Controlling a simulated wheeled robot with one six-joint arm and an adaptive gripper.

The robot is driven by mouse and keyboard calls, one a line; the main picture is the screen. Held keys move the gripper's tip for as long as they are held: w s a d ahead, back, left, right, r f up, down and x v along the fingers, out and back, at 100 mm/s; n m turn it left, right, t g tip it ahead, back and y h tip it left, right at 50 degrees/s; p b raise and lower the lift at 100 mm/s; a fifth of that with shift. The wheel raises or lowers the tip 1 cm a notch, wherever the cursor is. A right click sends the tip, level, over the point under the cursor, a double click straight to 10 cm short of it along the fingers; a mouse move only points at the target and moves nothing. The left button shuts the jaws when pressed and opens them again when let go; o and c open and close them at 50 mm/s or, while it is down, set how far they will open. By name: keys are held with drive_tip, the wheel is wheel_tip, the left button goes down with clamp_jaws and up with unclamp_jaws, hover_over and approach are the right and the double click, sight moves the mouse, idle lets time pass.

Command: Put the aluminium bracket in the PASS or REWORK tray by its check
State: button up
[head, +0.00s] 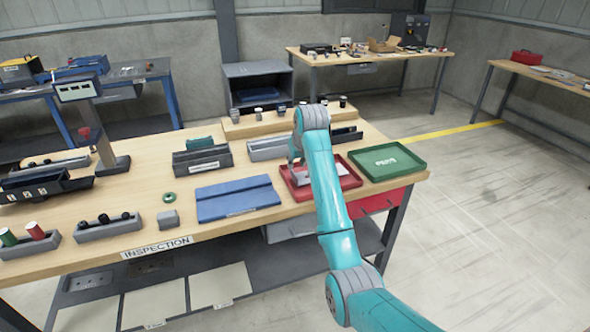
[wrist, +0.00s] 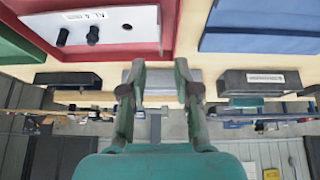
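No lettering is readable on the red tray (head: 357,183).
A blue plate (head: 238,198) lies left of the red tray. Grey fixtures (head: 202,160) stand behind it. A grey block (head: 168,219), a green ring (head: 168,197) and a post with a display (head: 76,88) are farther left. Bare wood lies between them.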

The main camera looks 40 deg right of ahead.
drive_tip(key=v, duration=0.6)
drive_tip(key=shift+s, duration=0.1)
idle(0.4)
